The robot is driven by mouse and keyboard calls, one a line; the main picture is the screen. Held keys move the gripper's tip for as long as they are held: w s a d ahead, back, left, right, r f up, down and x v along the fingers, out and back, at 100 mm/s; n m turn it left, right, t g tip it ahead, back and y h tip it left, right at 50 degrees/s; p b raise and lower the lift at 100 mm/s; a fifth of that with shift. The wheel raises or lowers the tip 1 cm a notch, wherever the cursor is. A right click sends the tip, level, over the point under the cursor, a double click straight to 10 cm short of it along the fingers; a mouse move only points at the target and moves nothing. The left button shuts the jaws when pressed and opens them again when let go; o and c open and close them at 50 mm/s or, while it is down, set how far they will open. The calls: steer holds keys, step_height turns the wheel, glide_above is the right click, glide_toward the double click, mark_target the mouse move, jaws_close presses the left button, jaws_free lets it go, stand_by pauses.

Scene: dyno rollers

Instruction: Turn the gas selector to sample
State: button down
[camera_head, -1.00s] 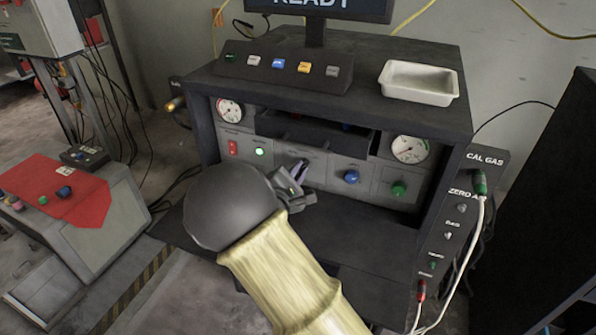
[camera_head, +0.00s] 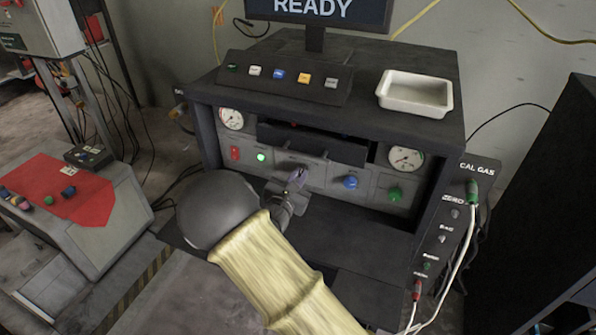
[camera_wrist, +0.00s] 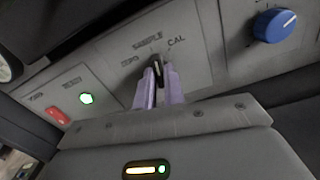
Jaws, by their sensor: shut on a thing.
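The gas selector (camera_wrist: 157,66) is a small dark knob on the grey front panel, with the labels ZERO, SAMPLE and CAL around it in the wrist view. My gripper (camera_wrist: 158,88) has its two pale purple fingers closed on the knob from both sides. The knob's upper end shows between the fingertips, below the gap between SAMPLE and CAL; its exact setting is hard to tell. In the head view my gripper (camera_head: 297,177) is at the middle of the panel, and the selector is hidden there by the fingers.
A blue knob (camera_head: 350,182) and a green knob (camera_head: 395,194) sit to the right on the panel. A red switch (camera_head: 235,153) and a lit green lamp (camera_head: 261,157) are to the left. A dark drawer-like ledge (camera_head: 320,146) juts out just above the selector.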

steer(key=shift+n+p, duration=0.6)
steer(key=shift+n, duration=0.5)
steer(key=shift+s+f, duration=0.1)
steer(key=shift+f, duration=0.05)
steer(key=c, duration=1.5)
jaws_free()
steer(key=v, duration=1.7)
steer(key=shift+s+a+b, duration=0.1)
steer(key=shift+b, duration=0.25)
